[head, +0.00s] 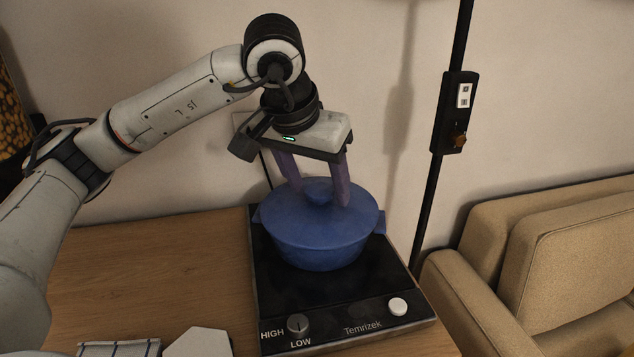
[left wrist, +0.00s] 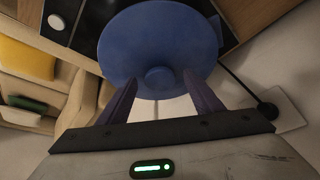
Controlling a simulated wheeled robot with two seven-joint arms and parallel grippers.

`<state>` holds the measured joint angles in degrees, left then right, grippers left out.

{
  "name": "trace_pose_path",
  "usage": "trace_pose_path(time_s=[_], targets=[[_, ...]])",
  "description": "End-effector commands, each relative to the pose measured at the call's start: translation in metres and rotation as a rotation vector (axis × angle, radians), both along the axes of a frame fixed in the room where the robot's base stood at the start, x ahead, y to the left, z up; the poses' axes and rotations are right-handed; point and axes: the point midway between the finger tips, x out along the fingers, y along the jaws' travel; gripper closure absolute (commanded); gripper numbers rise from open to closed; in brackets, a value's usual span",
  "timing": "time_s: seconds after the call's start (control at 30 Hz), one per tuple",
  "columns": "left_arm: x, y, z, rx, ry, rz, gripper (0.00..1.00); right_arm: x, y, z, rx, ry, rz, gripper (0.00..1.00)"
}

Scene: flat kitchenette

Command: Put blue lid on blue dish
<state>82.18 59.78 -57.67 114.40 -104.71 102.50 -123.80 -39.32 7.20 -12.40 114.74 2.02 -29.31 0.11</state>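The blue dish (head: 318,246) stands on the black hot plate, with a side handle showing at its right. The blue lid (head: 350,213) lies on top of the dish and covers its opening, looking about level. Its round knob (head: 317,190) points up. My left gripper (head: 319,200) is above the lid, fingers pointing down on either side of the knob. In the left wrist view the lid (left wrist: 155,35) fills the upper middle, and gaps show between the knob (left wrist: 159,79) and both fingers, so the gripper (left wrist: 160,80) is open. My right gripper is out of view.
A striped cloth (head: 120,348) and a white hexagonal item (head: 199,343) lie at the front. A black pole (head: 425,200) and tan sofa (head: 545,265) are at right.

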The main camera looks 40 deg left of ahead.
Motion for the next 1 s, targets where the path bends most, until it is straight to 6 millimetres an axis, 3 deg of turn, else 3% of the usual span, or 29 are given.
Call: trace_pose_path(time_s=[0.17, 0.27, 0.7, 1.0], targets=[[0.0, 0.0, -0.001, 0.001, 0.003, -0.001, 0.4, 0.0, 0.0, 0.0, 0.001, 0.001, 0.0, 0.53], [-0.003, -0.001, 0.009, 0.001, 0.0, 0.0, 0.4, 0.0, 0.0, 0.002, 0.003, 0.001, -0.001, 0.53], [-0.035, -0.005, 0.083, 0.0, -0.003, -0.001, 0.4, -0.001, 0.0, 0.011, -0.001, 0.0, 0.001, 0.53], [-0.042, -0.006, 0.094, 0.0, 0.0, 0.0, 0.4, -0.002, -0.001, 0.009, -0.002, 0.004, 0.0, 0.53]])
